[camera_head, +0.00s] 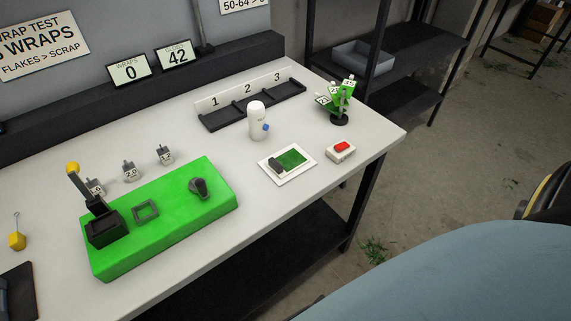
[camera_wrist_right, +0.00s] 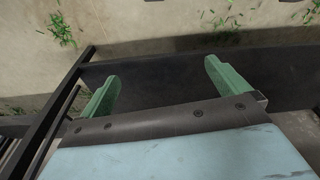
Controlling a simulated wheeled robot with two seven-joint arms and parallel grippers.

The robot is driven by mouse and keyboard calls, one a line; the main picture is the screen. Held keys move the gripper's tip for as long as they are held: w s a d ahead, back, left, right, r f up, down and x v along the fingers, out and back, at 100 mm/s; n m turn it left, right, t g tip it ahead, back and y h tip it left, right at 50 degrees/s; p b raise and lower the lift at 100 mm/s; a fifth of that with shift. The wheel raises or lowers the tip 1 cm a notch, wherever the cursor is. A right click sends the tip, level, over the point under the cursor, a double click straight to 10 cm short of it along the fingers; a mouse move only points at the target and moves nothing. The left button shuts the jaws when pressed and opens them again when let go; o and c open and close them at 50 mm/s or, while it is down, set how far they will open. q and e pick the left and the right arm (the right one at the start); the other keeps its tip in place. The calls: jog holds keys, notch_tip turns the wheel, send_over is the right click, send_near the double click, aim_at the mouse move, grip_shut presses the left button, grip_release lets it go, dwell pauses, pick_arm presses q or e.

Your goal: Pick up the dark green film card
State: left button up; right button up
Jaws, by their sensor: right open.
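The dark green film card (camera_head: 292,158) lies flat on a small white plate (camera_head: 280,178) near the front right of the table in the head view. A dark block (camera_head: 275,167) sits at the card's left end. My right gripper (camera_wrist_right: 162,88) shows in the right wrist view with its two green fingers wide apart and nothing between them. Behind the fingers are a dark shelf and the floor, and the card is not in that view. My right gripper's fingers do not show in the head view. My left gripper is in neither view.
A red-button box (camera_head: 341,151) stands right of the plate and a white bottle (camera_head: 257,121) behind it. A green card holder (camera_head: 340,103) stands at the back right. A green fixture block (camera_head: 165,219) fills the left. The white table (camera_head: 226,158) is bare around the plate.

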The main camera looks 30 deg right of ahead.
jog(key=w+d+r+t, duration=0.1)
jog(key=w+r, duration=0.2)
jog(key=r, duration=0.9)
jog(key=w+r+t, duration=0.1)
jog(key=w+r, duration=0.2)
jog(key=r, duration=1)
jog(key=m+t, duration=0.1)
jog(key=t, duration=0.7)
send_near(287, 159)
jog(key=v, duration=0.5)
jog(key=shift+w+r, duration=0.15)
jog(key=shift+r, duration=0.25)
jog(key=shift+w+d+r+y, duration=0.1)
jog(key=shift+w+d+y, duration=0.05)
jog(key=shift+y, duration=0.15)
jog(key=shift+w, duration=0.2)
jog(key=b+x, duration=0.1)
jog(key=x, duration=1.2)
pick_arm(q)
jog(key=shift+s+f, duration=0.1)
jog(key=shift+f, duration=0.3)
